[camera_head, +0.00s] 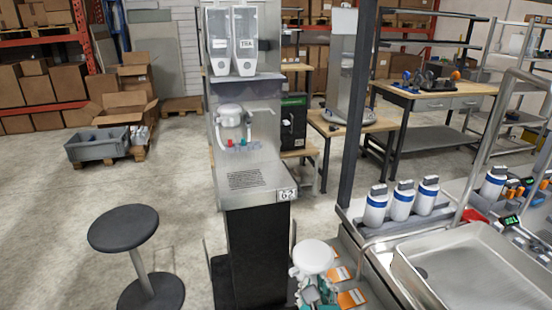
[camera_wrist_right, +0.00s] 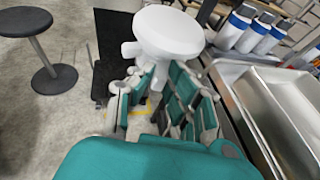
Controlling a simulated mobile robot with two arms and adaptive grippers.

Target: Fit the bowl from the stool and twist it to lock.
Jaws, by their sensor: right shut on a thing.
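The bowl (camera_head: 314,256) is a white round piece with a wide flat face and stubby lugs at its side. My right gripper (camera_head: 316,283), green and grey, is shut on it and holds it low in front of the dispenser stand. The bowl (camera_wrist_right: 168,32) also shows in the right wrist view, beyond my right gripper's fingers (camera_wrist_right: 165,95). The stool (camera_head: 124,228) at the left has a dark round top, and that top is bare. A white rounded fitting (camera_head: 230,115) sits on the dispenser's steel front (camera_head: 248,140), apart from the bowl. My left gripper is out of view.
Two clear dispensers (camera_head: 232,40) hang above the fitting, with coloured taps (camera_head: 242,143) below it. A steel sink (camera_head: 475,270) and white-blue bottles (camera_head: 402,200) stand close at the right. A dark post (camera_head: 358,100) rises beside the stand. Floor between stool and stand is clear.

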